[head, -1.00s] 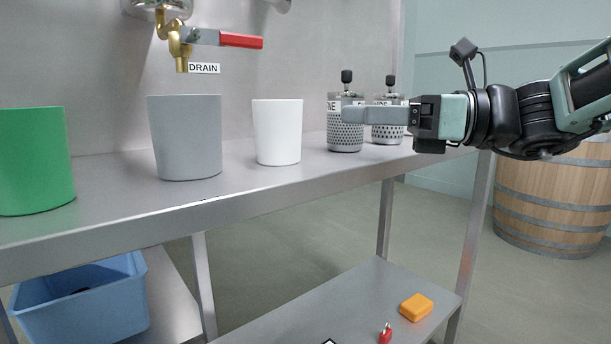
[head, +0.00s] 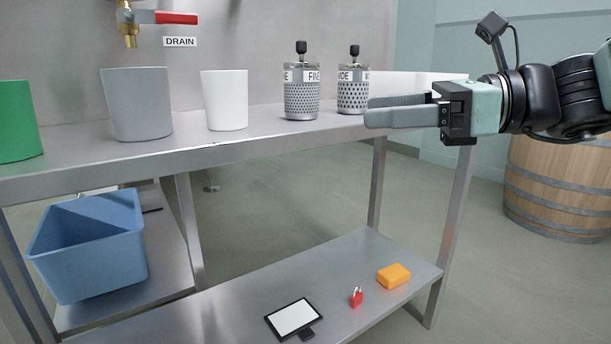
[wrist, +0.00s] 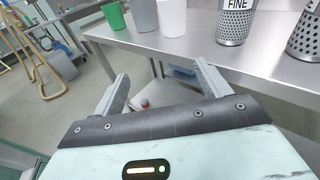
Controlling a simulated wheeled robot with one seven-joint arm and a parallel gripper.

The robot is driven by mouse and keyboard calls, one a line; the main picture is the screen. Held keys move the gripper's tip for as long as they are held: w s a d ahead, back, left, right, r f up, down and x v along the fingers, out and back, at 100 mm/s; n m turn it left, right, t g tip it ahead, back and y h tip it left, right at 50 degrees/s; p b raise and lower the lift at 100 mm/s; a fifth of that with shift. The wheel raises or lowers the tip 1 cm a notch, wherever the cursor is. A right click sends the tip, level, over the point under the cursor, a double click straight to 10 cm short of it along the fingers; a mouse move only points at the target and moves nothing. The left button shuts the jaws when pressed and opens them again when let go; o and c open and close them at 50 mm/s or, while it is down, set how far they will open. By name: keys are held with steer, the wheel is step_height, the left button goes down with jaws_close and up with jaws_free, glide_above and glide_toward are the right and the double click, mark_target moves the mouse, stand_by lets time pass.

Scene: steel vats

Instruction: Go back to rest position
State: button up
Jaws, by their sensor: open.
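My gripper (head: 368,112) is on the right of the head view, in front of the right end of the steel bench (head: 190,152). Its two grey fingers point left and are apart, with nothing between them. In the wrist view my gripper (wrist: 160,82) also shows open and empty, its fingers in front of the bench edge. A perforated steel canister labelled FINE (head: 301,95) and a second one labelled WIDE (head: 352,92) stand upright on the bench, behind and to the left of the fingertips. I see no contact with either.
A white cup (head: 225,102), a grey cup (head: 137,106) and a green cup (head: 18,125) stand along the bench. The lower shelf holds a blue bin (head: 95,265), a tablet (head: 294,318), a red padlock (head: 356,297) and an orange block (head: 393,275). A wooden barrel (head: 560,190) stands right.

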steer(key=s+a+f+n+g+h+p, duration=0.35)
steer(key=s+f+n+g+h, duration=0.35)
steer(key=s+f+n, duration=0.5)
steer(key=s+d+f+n+t+h+p, duration=0.3)
steer(key=s+d+f+n+h+p, duration=0.35)
steer(key=n, duration=0.95)
step_height(320, 180, up, 37)
steer(key=d+h+p, duration=0.1)
steer(key=h+p, duration=0.1)
steer(key=p, duration=3.4)
steer(key=shift+w+f, duration=0.2)
steer(key=shift+w, duration=0.05)
